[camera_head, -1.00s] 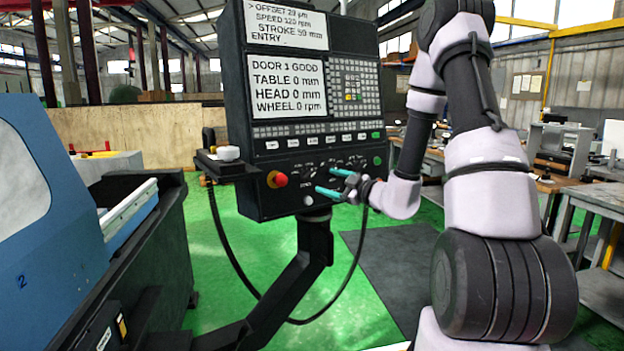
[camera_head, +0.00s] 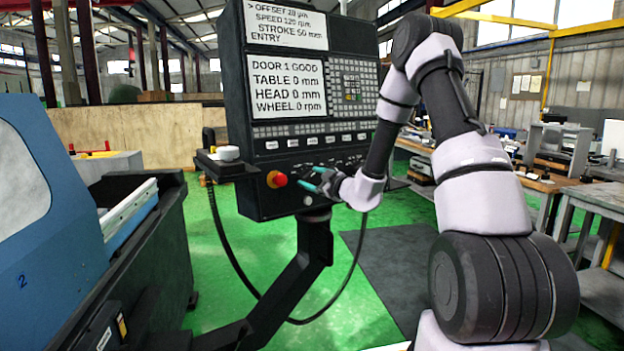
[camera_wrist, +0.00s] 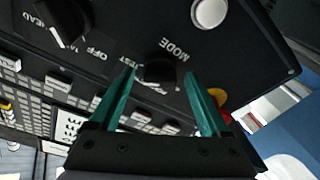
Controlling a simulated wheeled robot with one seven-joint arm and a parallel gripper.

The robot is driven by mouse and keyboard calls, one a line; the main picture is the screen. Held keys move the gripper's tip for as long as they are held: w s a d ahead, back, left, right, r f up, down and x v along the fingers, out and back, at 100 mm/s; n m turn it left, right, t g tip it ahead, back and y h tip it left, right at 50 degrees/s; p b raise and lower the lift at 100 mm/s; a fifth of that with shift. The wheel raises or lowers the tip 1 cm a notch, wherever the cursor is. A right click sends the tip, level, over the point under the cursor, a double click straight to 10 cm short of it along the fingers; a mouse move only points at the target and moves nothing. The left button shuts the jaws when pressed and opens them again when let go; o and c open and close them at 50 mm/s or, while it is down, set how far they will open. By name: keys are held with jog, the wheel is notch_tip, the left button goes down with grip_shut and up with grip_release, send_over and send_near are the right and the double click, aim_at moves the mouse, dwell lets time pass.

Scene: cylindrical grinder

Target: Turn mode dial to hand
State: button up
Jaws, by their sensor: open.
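The mode dial (camera_wrist: 160,72) is a dark knob under the printed word MODE in the wrist view. My gripper (camera_wrist: 163,78) is open, with its teal fingers on either side of the dial. I cannot tell whether they touch it. In the head view my gripper (camera_head: 312,181) is at the lower part of the control panel (camera_head: 262,200), and the dial is hidden behind it. The dial's position labels are partly hidden, so its setting cannot be read.
A red emergency stop button (camera_head: 277,179) sits left of my gripper on the panel. A white button (camera_wrist: 209,12) and another black knob (camera_wrist: 62,22) are near the dial. The blue machine cover (camera_head: 65,200) stands at the left.

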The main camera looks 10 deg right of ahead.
grip_shut()
jog(key=shift+n, duration=0.4)
jog(key=n+g+y, duration=0.1)
jog(key=n, duration=0.5)
jog(key=shift+r, duration=0.1)
jog(key=n+g, duration=0.1)
jog(key=n, duration=0.5)
jog(key=shift+d+g+h, duration=0.1)
jog(key=shift+g+h, duration=0.2)
jog(key=shift+g, duration=0.1)
jog(key=n, duration=0.3)
jog(key=n+h, duration=0.1)
jog(key=n, duration=0.2)
jog(key=shift+r+n+g, duration=0.1)
jog(key=shift+n+g, duration=0.2)
jog(key=n+h, duration=0.1)
jog(key=n, duration=0.3)
jog(key=shift+n, duration=0.3)
